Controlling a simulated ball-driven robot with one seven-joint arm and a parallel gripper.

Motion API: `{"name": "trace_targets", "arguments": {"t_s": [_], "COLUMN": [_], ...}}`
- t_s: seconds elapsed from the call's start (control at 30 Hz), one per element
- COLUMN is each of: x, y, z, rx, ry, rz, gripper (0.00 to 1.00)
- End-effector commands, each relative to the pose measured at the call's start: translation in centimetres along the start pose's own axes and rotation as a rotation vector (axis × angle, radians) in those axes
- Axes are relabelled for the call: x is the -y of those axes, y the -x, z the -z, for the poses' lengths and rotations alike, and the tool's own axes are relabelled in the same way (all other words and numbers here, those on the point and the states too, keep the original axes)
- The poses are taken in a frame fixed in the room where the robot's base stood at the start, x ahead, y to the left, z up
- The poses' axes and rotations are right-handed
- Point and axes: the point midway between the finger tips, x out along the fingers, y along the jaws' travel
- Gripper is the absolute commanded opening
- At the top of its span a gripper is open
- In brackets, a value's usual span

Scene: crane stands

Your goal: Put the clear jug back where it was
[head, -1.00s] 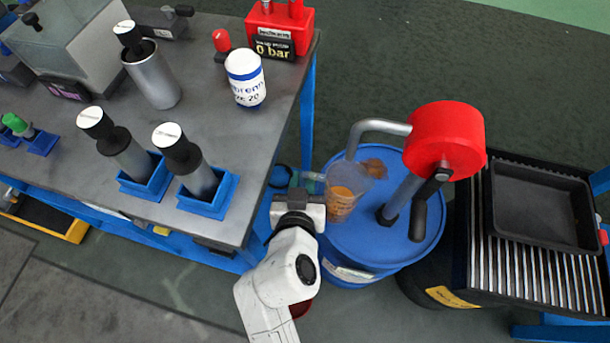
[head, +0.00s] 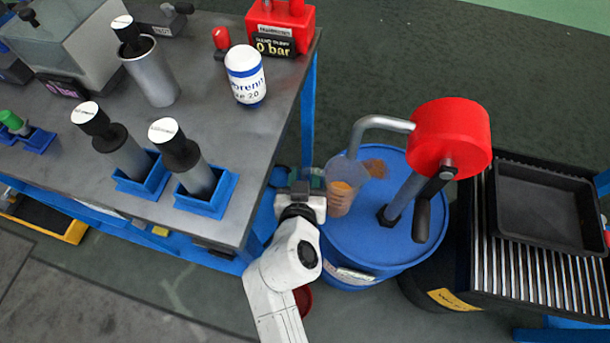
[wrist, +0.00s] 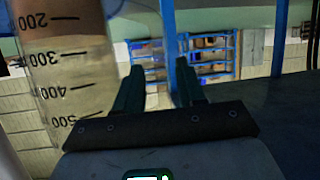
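The clear jug (head: 341,192) is at the left side of the blue drum's top, below the bent spout, with amber-brown colour inside. My gripper (head: 313,183) is just left of it, at about the same height in the picture. In the wrist view the jug (wrist: 65,75) fills the left side, with dark marks from 200 to 500. The two dark fingers of my gripper (wrist: 158,85) stand apart with nothing visible between them; the jug is beside them. I cannot tell whether the jug touches the gripper or how its base rests.
The blue drum (head: 370,238) carries a pump with a red round head (head: 449,139) and a bent spout (head: 378,124). A brown patch (head: 375,168) shows by the jug. The grey workbench (head: 235,140) is at left, a black tray (head: 545,207) on a ribbed stand at right.

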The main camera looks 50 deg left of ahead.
Motion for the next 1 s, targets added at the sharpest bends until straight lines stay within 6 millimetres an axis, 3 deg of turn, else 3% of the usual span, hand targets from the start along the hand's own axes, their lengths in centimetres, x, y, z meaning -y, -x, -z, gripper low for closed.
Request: {"name": "trace_targets", "arguments": {"t_s": [0.3, 0.43, 0.8, 1.0], "x": [0.0, 0.0, -0.1, 0.0], "y": [0.1, 1.1, 8.2, 11.0], "z": [0.0, 0.0, 0.0, 0.0], "rx": [-0.001, 0.000, 0.001, 0.000], "ry": [0.001, 0.001, 0.000, 0.001], "rz": [0.000, 0.000, 0.000, 0.000], "gripper": [0.46, 0.46, 0.46, 0.46]}}
